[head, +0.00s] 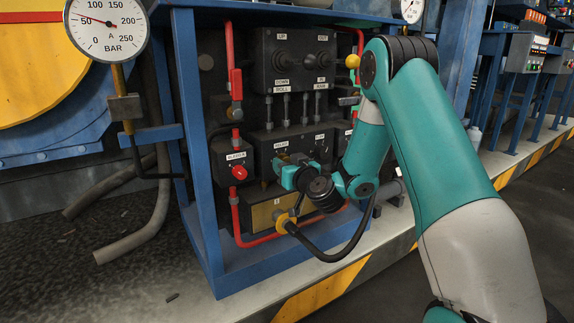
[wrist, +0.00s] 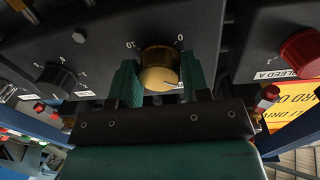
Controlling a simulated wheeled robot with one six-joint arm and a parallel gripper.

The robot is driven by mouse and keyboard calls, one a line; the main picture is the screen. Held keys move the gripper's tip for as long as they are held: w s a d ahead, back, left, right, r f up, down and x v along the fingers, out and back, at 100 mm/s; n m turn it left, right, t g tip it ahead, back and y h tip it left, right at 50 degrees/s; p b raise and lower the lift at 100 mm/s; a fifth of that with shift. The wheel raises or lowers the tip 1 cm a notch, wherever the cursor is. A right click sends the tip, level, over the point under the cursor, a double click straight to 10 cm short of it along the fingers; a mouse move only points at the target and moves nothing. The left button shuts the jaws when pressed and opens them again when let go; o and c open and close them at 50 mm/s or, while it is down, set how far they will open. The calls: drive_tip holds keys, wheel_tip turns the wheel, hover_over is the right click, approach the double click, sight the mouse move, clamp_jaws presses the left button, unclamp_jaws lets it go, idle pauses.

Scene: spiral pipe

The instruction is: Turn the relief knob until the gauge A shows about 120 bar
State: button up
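The relief knob (wrist: 160,68) is a brass-coloured round knob on a dark panel box in the wrist view, with a dark mark line low on its face. My gripper (wrist: 160,76) has one teal finger on each side of the knob, and both seem to touch it with no clear gap. In the head view my gripper (head: 283,172) reaches to the middle panel box and hides most of the knob. Gauge A (head: 106,27) is a round white dial in bar at the upper left. Its red needle points at about 50.
A red bleed knob (head: 239,172) sits left of my gripper; it also shows in the wrist view (wrist: 303,53). A black knob (wrist: 56,79) is on the other side. Red pipes, a black hose (head: 335,250) and levers (head: 286,107) surround the area. Blue frame posts (head: 196,150) border the panel.

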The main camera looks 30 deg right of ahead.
drive_tip(key=shift+m, duration=0.4)
drive_tip(key=shift+s+m+g+y+p, duration=0.15)
drive_tip(key=shift+m+p, duration=0.95)
drive_tip(key=shift+m, duration=2.55)
drive_tip(key=shift+w+m+g+y+p, duration=0.2)
drive_tip(key=shift+m+p, duration=0.9)
drive_tip(key=shift+m, duration=2.55)
drive_tip(key=o, duration=0.9)
drive_tip(key=shift+r, duration=0.1)
